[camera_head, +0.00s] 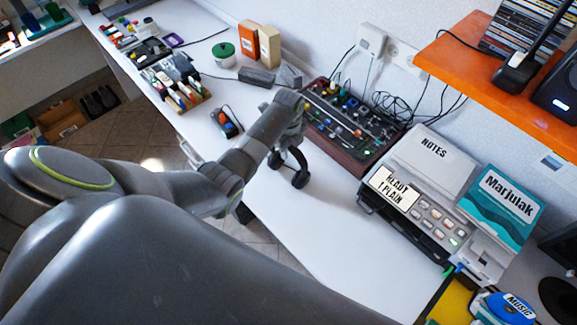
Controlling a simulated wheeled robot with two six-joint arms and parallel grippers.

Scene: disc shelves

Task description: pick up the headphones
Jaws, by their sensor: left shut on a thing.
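My left arm reaches from the left across the white desk. My left gripper (291,143) is at its far end, pointing down at the desk in front of the dark mixer-like box. It is shut on the black headphones (300,172). Their dark curved parts show just below and beside the gripper, close to the desk top. The wrist hides much of the headphones and the fingertips. I cannot tell whether the headphones touch the desk. My right gripper is not in view.
A box of knobs and cables (350,122) stands right behind the gripper. A grey printer-like machine (425,180) is to the right. A small dark device (226,122) lies to the left. An orange shelf (480,75) overhangs at upper right. The white desk (345,240) is clear in front.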

